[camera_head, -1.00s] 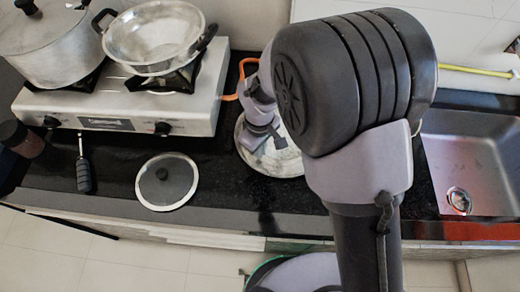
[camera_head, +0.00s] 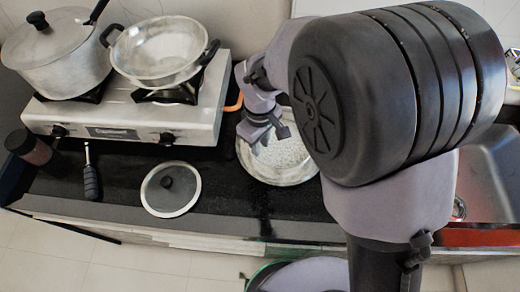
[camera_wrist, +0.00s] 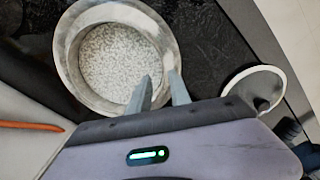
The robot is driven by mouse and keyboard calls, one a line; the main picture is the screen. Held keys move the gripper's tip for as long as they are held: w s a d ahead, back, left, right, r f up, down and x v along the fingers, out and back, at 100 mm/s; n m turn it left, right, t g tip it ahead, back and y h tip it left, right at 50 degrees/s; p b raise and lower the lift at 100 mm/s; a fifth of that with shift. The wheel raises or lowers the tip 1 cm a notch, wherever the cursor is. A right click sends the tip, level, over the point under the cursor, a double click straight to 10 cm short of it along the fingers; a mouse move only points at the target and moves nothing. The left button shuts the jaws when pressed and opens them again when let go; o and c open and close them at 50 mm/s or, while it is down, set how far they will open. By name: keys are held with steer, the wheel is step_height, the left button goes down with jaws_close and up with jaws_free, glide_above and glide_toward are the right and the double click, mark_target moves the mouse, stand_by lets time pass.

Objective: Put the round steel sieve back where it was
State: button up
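A round steel vessel with a speckled, mesh-like bottom, which looks like the sieve (camera_head: 292,175), sits on or just above the dark counter right of the stove. It fills the upper left of the wrist view (camera_wrist: 88,97). My gripper (camera_head: 262,140) is over its left part in the head view. In the wrist view my gripper (camera_wrist: 161,78) has its two fingers apart, with a gap between the tips. The left finger overlaps the inside of the vessel and the right finger overlaps its rim. I cannot tell whether they touch the wall.
A gas stove (camera_head: 120,122) carries a lidded pot (camera_head: 62,65) and a two-handled steel pan (camera_head: 160,55). A glass lid (camera_head: 171,188), a black-handled tool (camera_head: 90,180) and a dark jar (camera_head: 28,147) are on the counter. A sink (camera_head: 488,190) is at the right, partly hidden by my arm.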

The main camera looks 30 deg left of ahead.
steer(key=w+d+r+m+t+y, duration=0.2)
steer(key=w+d+r+m, duration=0.2)
steer(key=d+r+m, duration=0.8)
steer(key=s+d+r+m+t, duration=0.2)
steer(key=s+d+r+m, duration=0.2)
steer(key=d, duration=0.5)
steer(key=s+d+r+m+t, duration=0.1)
steer(key=s+d+r+m, duration=0.4)
steer(key=d, duration=0.5)
steer(key=shift+d+r+t, duration=0.3)
steer(key=shift+r+t, duration=0.1)
steer(key=shift+r, duration=0.35)
